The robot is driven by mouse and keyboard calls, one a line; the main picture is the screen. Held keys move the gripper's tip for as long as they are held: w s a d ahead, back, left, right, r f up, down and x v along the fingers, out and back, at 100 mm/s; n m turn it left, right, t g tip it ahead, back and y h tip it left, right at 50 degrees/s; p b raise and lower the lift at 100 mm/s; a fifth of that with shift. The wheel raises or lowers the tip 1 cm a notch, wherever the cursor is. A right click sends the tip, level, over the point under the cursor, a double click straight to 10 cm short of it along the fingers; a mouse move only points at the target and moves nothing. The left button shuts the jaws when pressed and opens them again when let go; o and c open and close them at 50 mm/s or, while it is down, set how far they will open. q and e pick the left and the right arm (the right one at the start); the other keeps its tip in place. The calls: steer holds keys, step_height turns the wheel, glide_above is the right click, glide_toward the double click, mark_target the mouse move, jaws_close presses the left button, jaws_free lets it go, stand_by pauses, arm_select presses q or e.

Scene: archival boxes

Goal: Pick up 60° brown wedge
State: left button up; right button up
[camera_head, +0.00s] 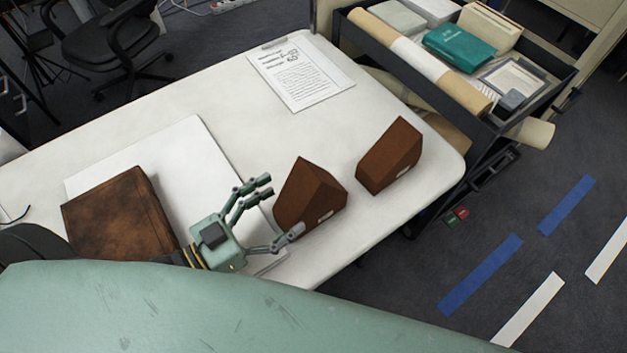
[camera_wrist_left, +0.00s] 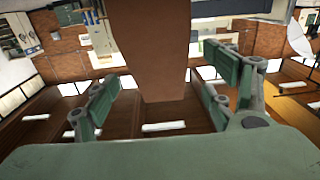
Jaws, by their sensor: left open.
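Two brown wedges stand on the white table (camera_head: 390,85). The nearer brown wedge (camera_head: 307,197) has a peaked top and a small white label low on its side. The farther brown wedge (camera_head: 391,155) stands to its right, with a sloping top and a similar label. The labels are too small to read, so I cannot tell which is 60°. My left gripper (camera_head: 280,205) is open, its fingers pointing at the nearer wedge from the left. In the left wrist view a brown wedge (camera_wrist_left: 155,45) shows ahead, between the spread fingers. My right gripper is out of view.
A brown leather-like book or folder (camera_head: 118,215) lies on a white board (camera_head: 195,150) left of my gripper. A printed sheet on a clipboard (camera_head: 300,75) lies at the back. A loaded dark cart (camera_head: 490,130) stands beyond the table's right end.

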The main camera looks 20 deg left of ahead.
mark_target(328, 177)
arm_select(q)
steer(key=shift+x, duration=3.85)
steer(key=shift+s, duration=0.1)
steer(key=shift+c, duration=0.4)
steer(key=shift+r, duration=0.1)
steer(key=c, duration=1.2)
steer(key=shift+r, duration=0.1)
